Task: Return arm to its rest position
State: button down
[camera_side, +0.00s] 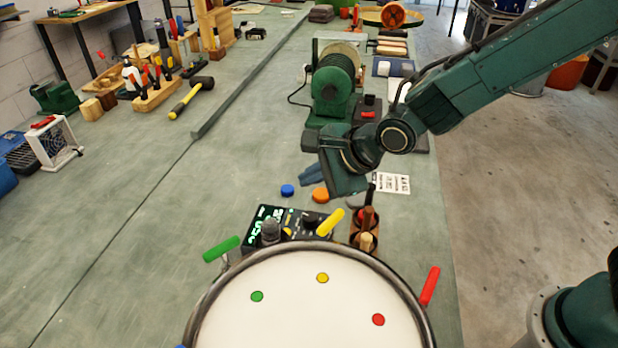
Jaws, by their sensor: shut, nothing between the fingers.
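My green arm reaches in from the upper right over the bench. My gripper (350,192) points down above the bench, behind the drum and the small wooden holder. It is shut and holds nothing that I can see; its fingertips are small and partly hidden. The drum (300,306) stands at the front, with a white head marked by green, yellow and red dots. Green, yellow and red handles stick out around its rim.
A black device with a lit display (290,226) and a wooden holder (364,236) stand behind the drum. Blue (287,190) and orange (320,195) discs lie near my gripper. A green machine (333,88) stands farther back. The bench's left middle is clear.

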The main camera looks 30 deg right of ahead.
jog(key=s+d+r+n+g+h, duration=0.1)
jog(key=s+d+r+n, duration=0.4)
jog(key=d, duration=0.2)
jog(key=s+d+r+n+h, duration=0.1)
jog(key=s+d+r+n, duration=0.3)
jog(key=s+d+r, duration=0.25)
jog(key=s+d+n, duration=0.4)
jog(key=s+n, duration=0.1)
jog(key=s, duration=0.2)
jog(key=s+d+r+n+g+h, duration=0.1)
jog(key=s+d+n, duration=0.3)
jog(key=s, duration=0.4)
jog(key=shift+s+n+g, duration=0.2)
jog(key=shift+n+g, duration=0.1)
jog(key=shift+n, duration=0.3)
